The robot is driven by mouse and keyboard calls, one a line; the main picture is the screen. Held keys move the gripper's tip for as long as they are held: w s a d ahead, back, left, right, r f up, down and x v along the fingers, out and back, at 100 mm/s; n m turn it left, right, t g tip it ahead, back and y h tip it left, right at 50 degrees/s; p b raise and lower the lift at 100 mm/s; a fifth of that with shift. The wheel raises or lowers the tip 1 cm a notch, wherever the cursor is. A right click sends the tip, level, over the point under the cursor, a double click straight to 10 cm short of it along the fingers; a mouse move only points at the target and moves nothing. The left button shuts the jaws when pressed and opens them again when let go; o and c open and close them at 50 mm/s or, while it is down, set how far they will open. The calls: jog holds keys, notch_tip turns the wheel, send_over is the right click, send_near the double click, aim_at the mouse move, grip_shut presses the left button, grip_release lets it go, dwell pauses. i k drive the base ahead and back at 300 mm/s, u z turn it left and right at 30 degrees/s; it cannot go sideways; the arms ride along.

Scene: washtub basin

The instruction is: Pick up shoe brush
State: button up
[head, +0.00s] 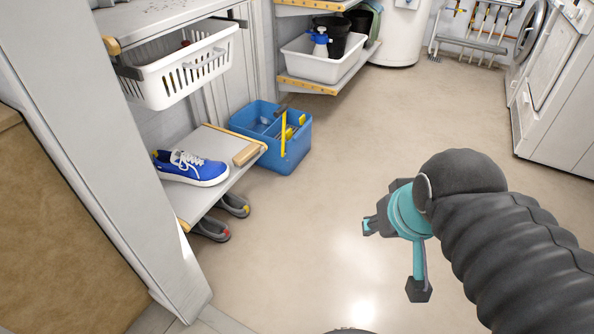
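I cannot pick out a shoe brush with certainty. A tan, wood-coloured block (249,154) lies at the front right edge of the low shelf (222,143); I cannot tell whether it is a brush or part of the shelf trim. A small reddish-brown thing (186,43) shows partly inside the white basket (182,72), mostly hidden by its wall. My gripper (394,258), teal and dark grey, is open and empty above the floor, right of the shelf and apart from it. Its two fingers are spread.
A blue shoe (192,167) sits on the low shelf, with grey shoes (212,228) beneath. A blue tool caddy (283,155) stands on the floor beside it. A white tub (323,66) is on the back shelf. A grey post (105,150) stands at left. The middle floor is clear.

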aim_at(250, 153)
jog(key=z, duration=0.8)
jog(key=i, duration=0.95)
jog(key=u, duration=1.15)
jog(key=i, duration=0.6)
jog(key=u, duration=0.5)
